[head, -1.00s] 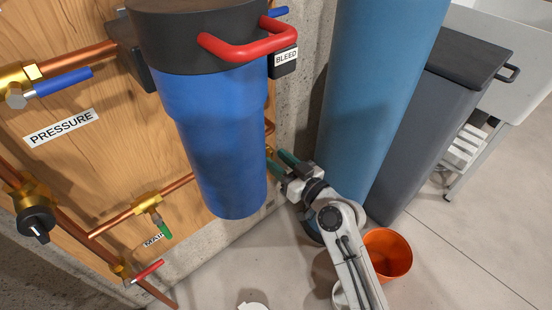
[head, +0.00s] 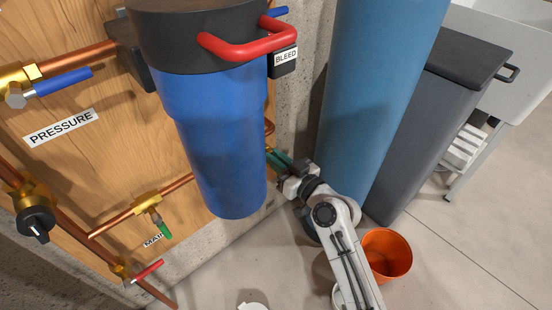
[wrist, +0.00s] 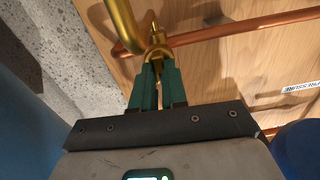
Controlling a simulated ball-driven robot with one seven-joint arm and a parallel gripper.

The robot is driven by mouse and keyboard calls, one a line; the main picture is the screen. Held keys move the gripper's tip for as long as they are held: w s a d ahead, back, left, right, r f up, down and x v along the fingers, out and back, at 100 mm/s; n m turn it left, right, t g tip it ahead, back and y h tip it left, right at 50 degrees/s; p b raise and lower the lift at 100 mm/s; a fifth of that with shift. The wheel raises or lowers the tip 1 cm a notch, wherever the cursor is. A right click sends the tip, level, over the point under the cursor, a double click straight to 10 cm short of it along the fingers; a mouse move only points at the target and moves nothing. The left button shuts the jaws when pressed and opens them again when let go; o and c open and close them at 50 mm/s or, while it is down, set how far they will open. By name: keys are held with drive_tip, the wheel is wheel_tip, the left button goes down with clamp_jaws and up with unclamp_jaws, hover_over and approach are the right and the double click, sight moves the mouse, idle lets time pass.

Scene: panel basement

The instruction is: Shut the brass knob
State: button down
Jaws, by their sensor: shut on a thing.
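The brass knob (wrist: 158,52) shows in the wrist view at the tips of my green fingers, beside a thick curved brass tube (wrist: 124,25). My gripper (wrist: 157,66) is shut on the knob, and the fingers hide part of it. In the head view my gripper (head: 272,154) reaches in behind the blue filter housing (head: 225,150), beside the concrete wall. The knob itself is mostly hidden there by the housing and my fingers, so its turned position cannot be told.
A tall blue tank (head: 380,90) stands close to the right of my gripper. An orange bucket (head: 386,254) is on the floor near my arm. A copper pipe (wrist: 240,32) runs along the wooden panel. A red handle (head: 248,48) juts out above.

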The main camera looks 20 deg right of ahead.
drive_tip(key=shift+m, duration=0.4)
drive_tip(key=m+p, duration=0.1)
drive_tip(key=m, duration=0.2)
drive_tip(key=shift+d+m, duration=0.1)
drive_tip(key=shift+m, duration=0.3)
drive_tip(key=m+p, duration=0.1)
drive_tip(key=m, duration=0.3)
drive_tip(key=shift+d+m+p, duration=0.1)
drive_tip(key=shift+m+p, duration=0.2)
drive_tip(key=m+p, duration=0.1)
drive_tip(key=m, duration=0.3)
drive_tip(key=shift+p, duration=0.3)
drive_tip(key=shift+f+m+p, duration=0.15)
drive_tip(key=shift+m+p, duration=0.55)
drive_tip(key=shift+m, duration=1.4)
drive_tip(key=c, duration=1.2)
unclamp_jaws()
drive_tip(key=shift+o, duration=0.2)
